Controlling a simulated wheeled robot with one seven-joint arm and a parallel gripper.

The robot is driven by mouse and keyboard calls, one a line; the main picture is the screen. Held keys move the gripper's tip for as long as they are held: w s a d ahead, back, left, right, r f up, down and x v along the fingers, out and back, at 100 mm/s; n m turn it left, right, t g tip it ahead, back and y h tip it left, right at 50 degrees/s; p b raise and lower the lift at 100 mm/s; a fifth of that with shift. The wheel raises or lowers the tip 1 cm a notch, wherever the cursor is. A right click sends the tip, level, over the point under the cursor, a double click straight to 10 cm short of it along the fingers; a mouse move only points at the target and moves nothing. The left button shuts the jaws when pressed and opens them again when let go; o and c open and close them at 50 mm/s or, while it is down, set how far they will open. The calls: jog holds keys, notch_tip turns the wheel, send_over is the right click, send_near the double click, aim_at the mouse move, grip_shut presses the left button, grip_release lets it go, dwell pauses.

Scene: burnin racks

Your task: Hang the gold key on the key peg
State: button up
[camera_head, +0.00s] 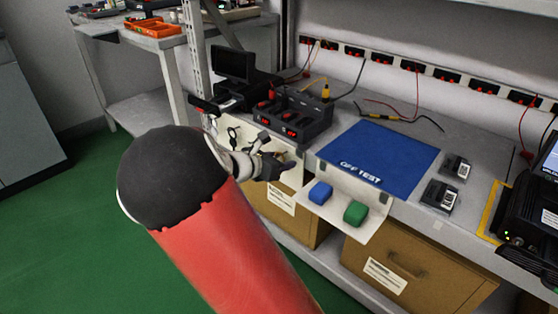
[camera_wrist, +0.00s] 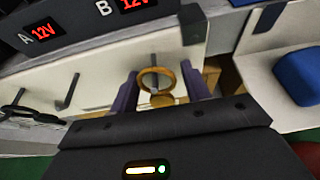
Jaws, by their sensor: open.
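The gold key (camera_wrist: 171,75) shows in the wrist view as a round gold ring with a smaller gold part below it. It is in front of a white peg panel (camera_wrist: 110,62). A thin grey peg (camera_wrist: 153,62) reaches down into the ring, and the key looks hung on it, though the contact is not clear. My gripper (camera_wrist: 158,92) is open, with one purple-grey finger on each side of the key and apart from it. In the head view my gripper (camera_head: 272,166) is at the panel on the bench's front edge, and my arm hides part of the panel.
Other pegs (camera_wrist: 68,91) stand to the left, with a black item (camera_wrist: 22,112) at the far left. A unit with red 12V displays (camera_wrist: 85,22) is above the panel. A shelf with a blue block (camera_head: 320,192) and a green block (camera_head: 355,212) is to the right.

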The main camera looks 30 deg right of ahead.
jog(key=shift+a+r, duration=0.2)
jog(key=shift+r, duration=0.2)
jog(key=f+p+v, duration=0.1)
jog(key=v, duration=0.6)
jog(key=s+m+g+y, duration=0.2)
jog(key=s+m+y, duration=0.5)
jog(key=s+m, duration=0.45)
jog(key=s+a+r+m+t+y, duration=0.1)
jog(key=s+a+r+m+y, duration=0.1)
jog(key=s+a+r+m, duration=0.1)
jog(key=s+a+r+m+t+y, duration=0.2)
jog(key=s+a+m, duration=0.4)
jog(key=s, duration=0.4)
jog(key=shift+a+r+m+y, duration=0.3)
jog(key=shift+r+m+y, duration=0.3)
jog(key=shift+y, duration=0.2)
